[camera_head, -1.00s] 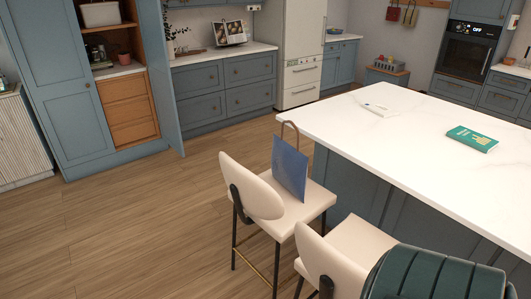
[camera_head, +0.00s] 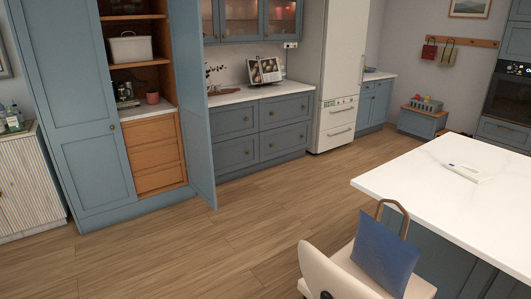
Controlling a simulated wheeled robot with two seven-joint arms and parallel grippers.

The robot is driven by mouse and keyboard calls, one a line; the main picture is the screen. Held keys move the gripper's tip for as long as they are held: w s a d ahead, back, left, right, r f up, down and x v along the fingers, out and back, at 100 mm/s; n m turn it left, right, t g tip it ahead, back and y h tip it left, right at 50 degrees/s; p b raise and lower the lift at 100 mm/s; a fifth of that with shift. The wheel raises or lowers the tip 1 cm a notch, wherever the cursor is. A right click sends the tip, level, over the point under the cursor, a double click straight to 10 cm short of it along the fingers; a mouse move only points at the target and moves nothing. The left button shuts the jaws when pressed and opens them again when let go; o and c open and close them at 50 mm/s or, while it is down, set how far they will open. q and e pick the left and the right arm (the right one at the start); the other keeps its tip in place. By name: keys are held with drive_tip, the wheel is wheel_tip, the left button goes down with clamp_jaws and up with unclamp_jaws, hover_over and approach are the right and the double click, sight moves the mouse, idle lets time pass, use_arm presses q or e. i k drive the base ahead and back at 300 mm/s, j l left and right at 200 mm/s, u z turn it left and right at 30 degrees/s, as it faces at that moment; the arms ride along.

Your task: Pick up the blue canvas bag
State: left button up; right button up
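The blue canvas bag (camera_head: 384,254) stands upright on the seat of a cream chair (camera_head: 340,280) at the lower right. Its brown looped handle (camera_head: 393,212) stands up above it. The bag is beside the white-topped island, and the bottom of the chair is cut off by the frame. Neither of my grippers shows in this view.
The white island top (camera_head: 440,199) fills the right side, with a small white item (camera_head: 467,172) on it. The open larder door (camera_head: 193,100) juts out at left of centre. The wooden floor (camera_head: 230,250) is clear between the cabinets and the chair.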

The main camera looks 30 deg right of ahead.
sight(386, 257)
drive_tip(key=i+z, duration=0.45)
drive_tip(key=i+j+z, duration=0.25)
drive_tip(key=z, duration=0.25)
drive_tip(key=i+j+z, duration=0.55)
drive_tip(key=z, duration=0.3)
drive_tip(key=i+j+z, duration=0.15)
drive_tip(key=z, duration=0.25)
drive_tip(key=i+j+z, duration=0.1)
drive_tip(key=z, duration=0.3)
drive_tip(key=j+z, duration=0.25)
drive_tip(key=z, duration=0.2)
drive_tip(key=i+j+z, duration=0.15)
drive_tip(key=j+z, duration=0.2)
drive_tip(key=i+j+z, duration=0.1)
drive_tip(key=j+z, duration=0.6)
